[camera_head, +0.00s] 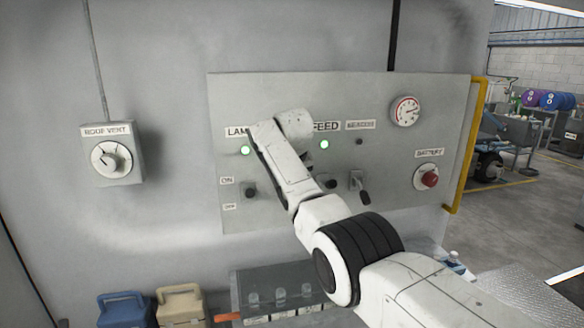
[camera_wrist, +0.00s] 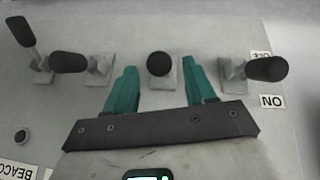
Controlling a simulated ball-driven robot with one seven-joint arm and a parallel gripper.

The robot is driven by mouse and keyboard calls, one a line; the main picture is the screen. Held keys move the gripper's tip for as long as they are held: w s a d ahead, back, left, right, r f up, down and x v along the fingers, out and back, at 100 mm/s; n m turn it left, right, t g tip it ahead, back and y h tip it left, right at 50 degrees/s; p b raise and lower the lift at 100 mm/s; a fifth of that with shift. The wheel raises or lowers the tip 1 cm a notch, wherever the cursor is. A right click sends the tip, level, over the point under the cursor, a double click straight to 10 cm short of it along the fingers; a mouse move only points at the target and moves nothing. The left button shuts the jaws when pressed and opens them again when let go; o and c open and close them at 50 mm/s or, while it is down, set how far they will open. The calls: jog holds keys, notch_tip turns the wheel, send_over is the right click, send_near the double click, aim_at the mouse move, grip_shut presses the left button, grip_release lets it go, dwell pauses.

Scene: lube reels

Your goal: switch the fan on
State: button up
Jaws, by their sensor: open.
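No label reading "fan" shows; part of the panel's label row is hidden behind my arm in the head view. The grey switch panel (camera_head: 440,110) carries several black-knobbed levers. In the wrist view, turned upside down, my gripper (camera_wrist: 159,66) is open, its two teal fingers on either side of a middle lever (camera_wrist: 159,63). That lever's round knob faces the camera; contact with the fingers cannot be told. Its label is out of view. In the head view the arm hides this lever and my fingers.
The lamp lever (camera_head: 249,190) is beside it, also in the wrist view (camera_wrist: 266,68). The feed lever (camera_wrist: 70,63) and beacon lever (camera_wrist: 20,31) are on the other side. Lamp light (camera_head: 245,150) and feed light (camera_head: 324,144) glow green. A roof vent dial (camera_head: 111,160) is left.

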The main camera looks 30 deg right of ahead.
jog(key=b+v, duration=0.1)
jog(key=v, duration=0.6)
jog(key=shift+r+b, duration=0.2)
jog(key=shift+b, duration=0.2)
jog(key=shift+a, duration=0.1)
